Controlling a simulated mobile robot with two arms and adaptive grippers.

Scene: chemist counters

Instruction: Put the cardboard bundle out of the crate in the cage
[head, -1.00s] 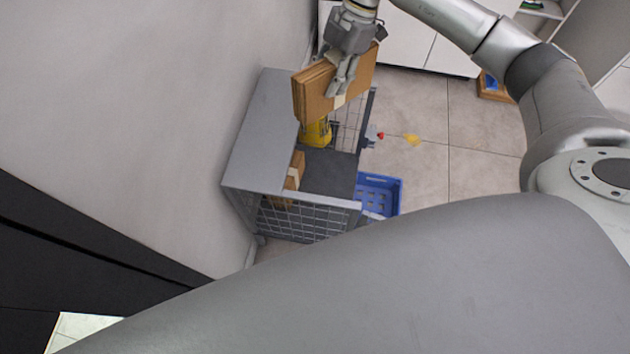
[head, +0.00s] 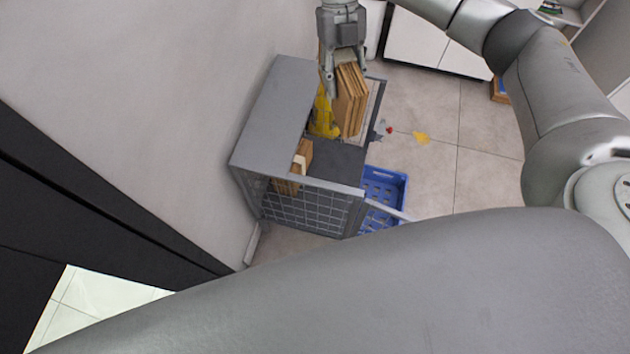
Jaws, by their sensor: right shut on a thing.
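My right gripper (head: 329,90) is at the top middle of the head view, shut on a cardboard bundle (head: 352,98). The bundle is a stack of brown sheets, held upright with its layered edges facing me, over the far part of the cage. The cage (head: 272,105) is grey with a solid side panel and mesh walls, beside the wall. A second brown cardboard piece (head: 303,153) with a pale band stands inside the cage at its near end. The blue crate (head: 399,190) sits on the floor right of the cage, partly hidden by it. My left gripper is not in view.
A yellow object (head: 322,118) stands in the cage beside the held bundle. A yellow patch (head: 421,137) and a small red item (head: 390,129) are on the floor to the right. White cabinets (head: 418,38) stand behind. The tiled floor at right is largely clear.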

